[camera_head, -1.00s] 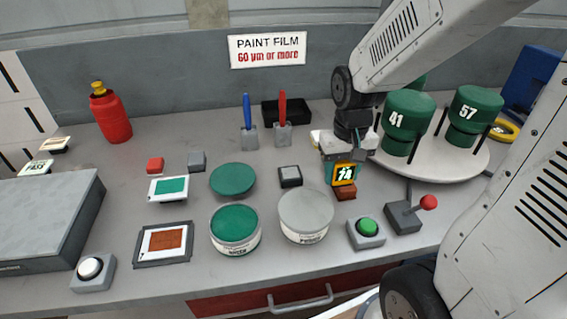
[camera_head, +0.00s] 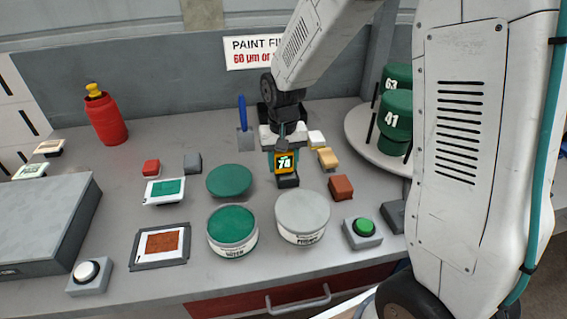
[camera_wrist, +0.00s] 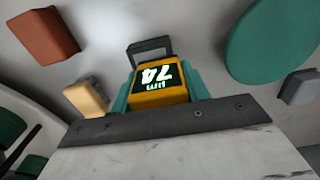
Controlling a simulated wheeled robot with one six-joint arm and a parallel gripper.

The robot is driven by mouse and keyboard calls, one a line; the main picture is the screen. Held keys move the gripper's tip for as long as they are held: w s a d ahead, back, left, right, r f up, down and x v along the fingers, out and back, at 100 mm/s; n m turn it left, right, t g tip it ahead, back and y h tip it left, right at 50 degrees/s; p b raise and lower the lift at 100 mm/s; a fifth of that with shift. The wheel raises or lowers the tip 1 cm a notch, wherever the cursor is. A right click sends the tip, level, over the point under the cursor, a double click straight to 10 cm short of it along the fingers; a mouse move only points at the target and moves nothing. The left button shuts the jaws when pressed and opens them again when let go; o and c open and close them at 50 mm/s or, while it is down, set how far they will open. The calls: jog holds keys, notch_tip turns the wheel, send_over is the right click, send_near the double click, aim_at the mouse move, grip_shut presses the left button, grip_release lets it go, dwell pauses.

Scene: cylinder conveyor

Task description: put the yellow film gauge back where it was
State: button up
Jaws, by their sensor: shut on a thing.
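The yellow film gauge (camera_head: 285,162), its display reading 74, is held upright in my gripper (camera_head: 284,150). In the wrist view the gauge (camera_wrist: 158,93) sits between the teal fingers of my gripper (camera_wrist: 160,100). A small dark-framed rest (camera_head: 288,182) lies on the bench right below the gauge. It shows in the wrist view as a dark frame (camera_wrist: 150,46) just beyond the gauge. The gauge hides part of this rest, and I cannot tell whether the two touch.
A brown block (camera_head: 341,187) and a tan block (camera_head: 327,158) stand to the right. A green disc (camera_head: 230,180) lies to the left. A grey-lidded can (camera_head: 302,216) and a green can (camera_head: 232,230) stand in front. The turntable (camera_head: 358,128) with green cylinders is at right.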

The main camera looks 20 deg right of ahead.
jog(key=shift+f, duration=0.35)
jog(key=shift+f, duration=0.15)
jog(key=o, duration=0.9)
